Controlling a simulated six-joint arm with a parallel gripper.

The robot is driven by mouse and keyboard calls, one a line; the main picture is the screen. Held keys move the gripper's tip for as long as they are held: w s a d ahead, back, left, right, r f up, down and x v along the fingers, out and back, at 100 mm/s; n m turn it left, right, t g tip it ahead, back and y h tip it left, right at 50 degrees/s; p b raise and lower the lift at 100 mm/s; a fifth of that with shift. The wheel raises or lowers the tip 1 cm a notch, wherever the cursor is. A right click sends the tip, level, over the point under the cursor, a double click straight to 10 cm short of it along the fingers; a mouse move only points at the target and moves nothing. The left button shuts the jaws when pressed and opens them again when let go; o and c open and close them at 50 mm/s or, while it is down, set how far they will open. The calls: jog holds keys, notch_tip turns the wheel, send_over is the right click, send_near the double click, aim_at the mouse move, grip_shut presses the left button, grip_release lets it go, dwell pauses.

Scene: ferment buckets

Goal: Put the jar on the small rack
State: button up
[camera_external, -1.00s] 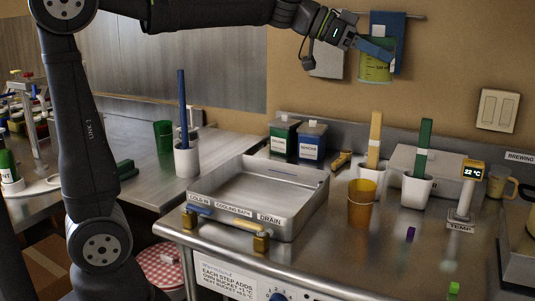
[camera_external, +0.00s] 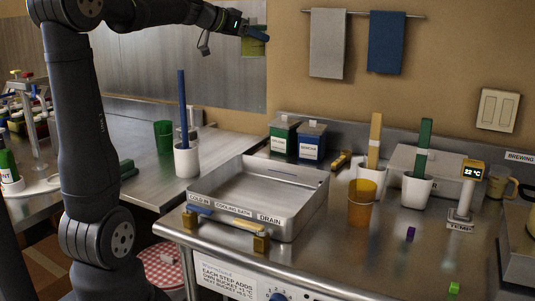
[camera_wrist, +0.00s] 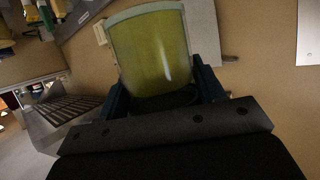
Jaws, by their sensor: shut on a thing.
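My gripper (camera_external: 258,34) is shut on a translucent yellow-green jar (camera_external: 254,43), high in the air in front of the metal wall panel, left of the towels. The jar also fills the top middle of the wrist view (camera_wrist: 152,52), between the two blue fingers, with a pale rim at its wide end. At the far left of the external view stands a metal frame (camera_external: 33,88) with several small jars around it. I cannot tell whether this is the small rack. A dark slatted surface (camera_wrist: 72,108) shows at the left of the wrist view.
Below is a steel cooling tray (camera_external: 258,185) on the counter. Nearby are a green cup (camera_external: 163,134), a white holder (camera_external: 186,160) with a tall blue stick, an orange cup (camera_external: 362,203) and lidded green and blue canisters. The left counter has some bare room.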

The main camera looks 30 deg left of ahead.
jog(key=s+a+n+t+y, duration=0.1)
jog(key=a+n+t+y, duration=0.15)
jog(key=a, duration=1.25)
jog(key=n+y, duration=0.4)
jog(key=y, duration=0.1)
send_over(143, 161)
notch_tip(143, 161, down, 33)
jog(key=shift+a+f+g+h, duration=0.1)
jog(key=shift+f+g+h, duration=0.15)
jog(key=shift+f, duration=1.7)
jog(key=shift+f, duration=0.2)
jog(key=o, duration=1.8)
jog(key=shift+r, duration=0.1)
